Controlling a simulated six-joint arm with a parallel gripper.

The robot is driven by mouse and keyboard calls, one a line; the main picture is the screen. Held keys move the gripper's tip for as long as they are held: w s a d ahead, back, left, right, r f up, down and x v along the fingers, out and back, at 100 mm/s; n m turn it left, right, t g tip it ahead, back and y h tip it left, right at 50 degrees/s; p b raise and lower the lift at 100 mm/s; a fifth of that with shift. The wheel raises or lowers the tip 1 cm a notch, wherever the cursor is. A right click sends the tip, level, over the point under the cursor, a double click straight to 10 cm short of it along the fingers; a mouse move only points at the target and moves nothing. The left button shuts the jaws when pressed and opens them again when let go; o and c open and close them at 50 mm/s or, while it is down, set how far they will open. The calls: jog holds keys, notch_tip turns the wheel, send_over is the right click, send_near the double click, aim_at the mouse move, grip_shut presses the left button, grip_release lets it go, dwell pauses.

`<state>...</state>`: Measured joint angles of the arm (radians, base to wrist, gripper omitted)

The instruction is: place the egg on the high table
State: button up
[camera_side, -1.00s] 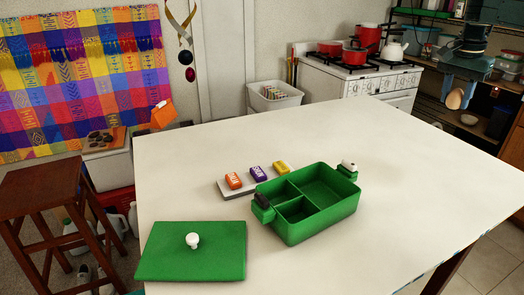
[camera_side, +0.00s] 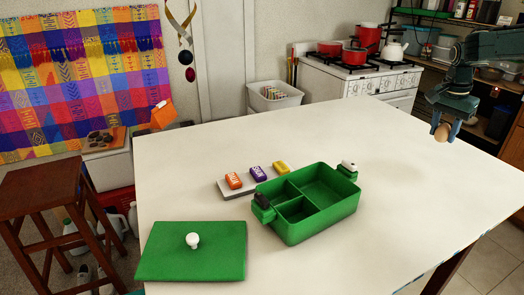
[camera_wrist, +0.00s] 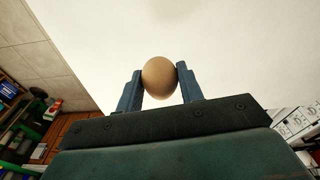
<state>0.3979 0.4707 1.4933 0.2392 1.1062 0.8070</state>
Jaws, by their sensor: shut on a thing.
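A brown egg (camera_side: 442,133) is between the fingers of my gripper (camera_side: 443,127) at the right of the side view. My gripper is shut on it and holds it over the right part of the white high table (camera_side: 400,190), apart from the top. In the wrist view, the egg (camera_wrist: 159,78) sits between the two blue fingers of my gripper (camera_wrist: 160,82), with the white table top (camera_wrist: 230,40) behind it.
A green divided box (camera_side: 325,225) stands mid-table. A green lid (camera_side: 210,262) with a white knob lies front left. Orange, purple and yellow blocks (camera_side: 258,174) sit on a grey strip behind the box. The table's right side is clear.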

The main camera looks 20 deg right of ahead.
send_over(429, 171)
jog(key=f, duration=0.6)
jog(key=shift+a, duration=0.4)
jog(key=shift+f, duration=0.1)
jog(key=shift+f, duration=2)
jog(key=shift+f, duration=0.1)
jog(key=o, duration=1)
jog(key=r, duration=0.4)
jog(key=a+r, duration=0.1)
jog(key=r, duration=0.7)
jog(key=shift+s+a, duration=0.15)
jog(key=shift+a, duration=0.1)
